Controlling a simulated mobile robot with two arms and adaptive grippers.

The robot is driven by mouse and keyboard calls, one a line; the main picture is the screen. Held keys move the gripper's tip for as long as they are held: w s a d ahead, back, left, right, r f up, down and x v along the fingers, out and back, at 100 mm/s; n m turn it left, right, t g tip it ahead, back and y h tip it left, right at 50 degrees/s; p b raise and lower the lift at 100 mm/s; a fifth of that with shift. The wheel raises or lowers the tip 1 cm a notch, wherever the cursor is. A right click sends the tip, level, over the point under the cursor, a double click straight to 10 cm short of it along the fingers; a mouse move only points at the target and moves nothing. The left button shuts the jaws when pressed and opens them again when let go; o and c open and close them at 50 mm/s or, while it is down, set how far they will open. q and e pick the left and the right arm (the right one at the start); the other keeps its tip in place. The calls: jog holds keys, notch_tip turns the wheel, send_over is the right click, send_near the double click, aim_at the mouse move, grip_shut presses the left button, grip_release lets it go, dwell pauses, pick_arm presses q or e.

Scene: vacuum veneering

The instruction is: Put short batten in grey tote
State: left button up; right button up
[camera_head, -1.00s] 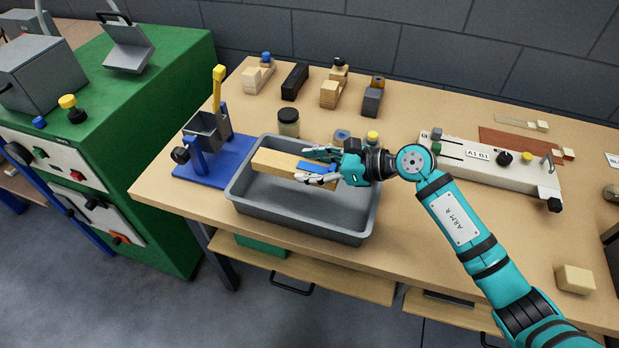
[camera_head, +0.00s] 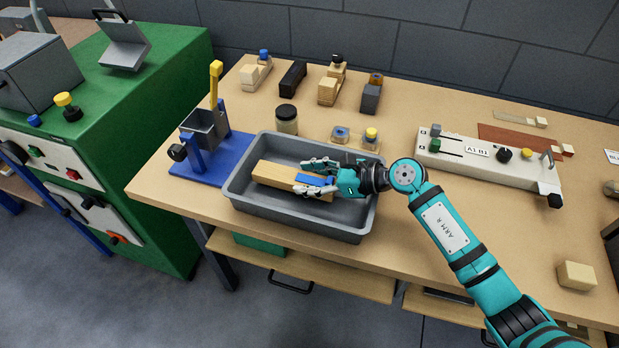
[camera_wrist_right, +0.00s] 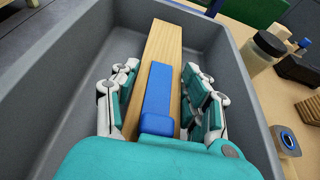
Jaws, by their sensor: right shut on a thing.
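The short batten (camera_head: 277,175) is a light wooden bar with a blue block on its top near the gripper end. It lies lengthwise inside the grey tote (camera_head: 237,190), low between the walls. My right gripper (camera_head: 315,174) reaches into the tote from the right and is shut on the batten. In the right wrist view the fingers flank the batten (camera_wrist_right: 163,50) and the blue part (camera_wrist_right: 158,88), with the tote wall (camera_wrist_right: 238,90) around them. Whether the batten touches the tote floor is hard to tell. My left gripper is not in view.
A blue stand (camera_head: 213,160) is left of the tote. A jar (camera_head: 286,120) and small fittings (camera_head: 355,138) stand behind it. Several wood and dark blocks (camera_head: 292,80) line the back. A white fixture (camera_head: 490,165) lies right.

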jog(key=o, duration=1.3)
jog(key=shift+d+r+p, duration=0.15)
jog(key=shift+r+p, duration=0.65)
jog(key=shift+p, duration=0.1)
jog(key=shift+b+v, duration=1.35)
jog(key=shift+v, duration=4.5)
jog(key=shift+s+f, duration=0.1)
jog(key=shift+f, duration=0.05)
